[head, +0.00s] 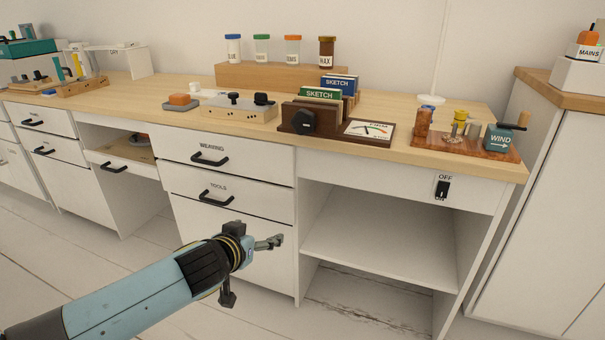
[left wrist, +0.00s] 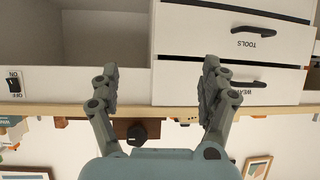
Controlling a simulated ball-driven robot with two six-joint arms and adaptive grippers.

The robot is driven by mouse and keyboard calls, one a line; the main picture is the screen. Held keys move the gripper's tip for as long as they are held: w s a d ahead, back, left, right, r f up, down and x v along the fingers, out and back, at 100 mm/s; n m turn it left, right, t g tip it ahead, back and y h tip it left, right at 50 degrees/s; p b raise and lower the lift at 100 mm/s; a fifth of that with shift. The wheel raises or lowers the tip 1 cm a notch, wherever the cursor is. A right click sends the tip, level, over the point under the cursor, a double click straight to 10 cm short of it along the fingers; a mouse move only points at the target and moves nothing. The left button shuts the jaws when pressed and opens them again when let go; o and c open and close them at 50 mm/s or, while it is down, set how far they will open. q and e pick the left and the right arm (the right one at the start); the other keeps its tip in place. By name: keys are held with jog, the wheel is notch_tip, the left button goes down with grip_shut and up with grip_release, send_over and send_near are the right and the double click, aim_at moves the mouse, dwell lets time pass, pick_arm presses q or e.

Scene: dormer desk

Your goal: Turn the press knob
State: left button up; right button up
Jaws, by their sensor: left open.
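A black faceted knob (head: 301,120) sits on the front of a dark brown wooden press (head: 330,141) near the desk's front edge. A dial gauge (head: 369,129) with a needle is beside the knob, and books marked SKETCH (head: 320,92) stand behind it. My left gripper (head: 272,242) is in front of the drawers, below and left of the knob, and apart from it. In the upside-down left wrist view, the left gripper (left wrist: 160,78) is open and empty, with the knob (left wrist: 137,133) beyond the fingers. My right gripper is not in view.
Drawers with black handles (head: 216,198) and an open shelf (head: 370,248) are below the desktop. An OFF/ON switch (head: 442,189) is on the desk front at right. A beige box with black knobs (head: 238,107) stands left of the press. Floor before the desk is clear.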

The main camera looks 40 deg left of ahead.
aim_at(302, 125)
pick_arm(q)
jog(key=w+d+r+m+t+b, duration=0.1)
jog(key=w+r+t+b, duration=0.2)
jog(key=r, duration=0.6)
jog(key=w+r+t+b, duration=0.1)
jog(key=w+r+t, duration=0.1)
jog(key=w+r, duration=0.5)
jog(key=shift+t, duration=0.3)
jog(key=w, duration=0.3)
jog(key=w+a+r, duration=0.1)
jog(key=w, duration=0.1)
jog(key=w+a+r+b, duration=0.1)
jog(key=w, duration=0.2)
jog(key=shift+w+a+r, duration=0.2)
jog(key=shift+w+r, duration=0.05)
jog(key=shift+w, duration=0.05)
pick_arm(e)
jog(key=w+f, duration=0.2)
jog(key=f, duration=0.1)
pick_arm(q)
jog(key=shift+c, duration=0.4)
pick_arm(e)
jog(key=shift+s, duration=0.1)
pick_arm(q)
jog(key=c, duration=1.1)
jog(key=shift+m, duration=0.5)
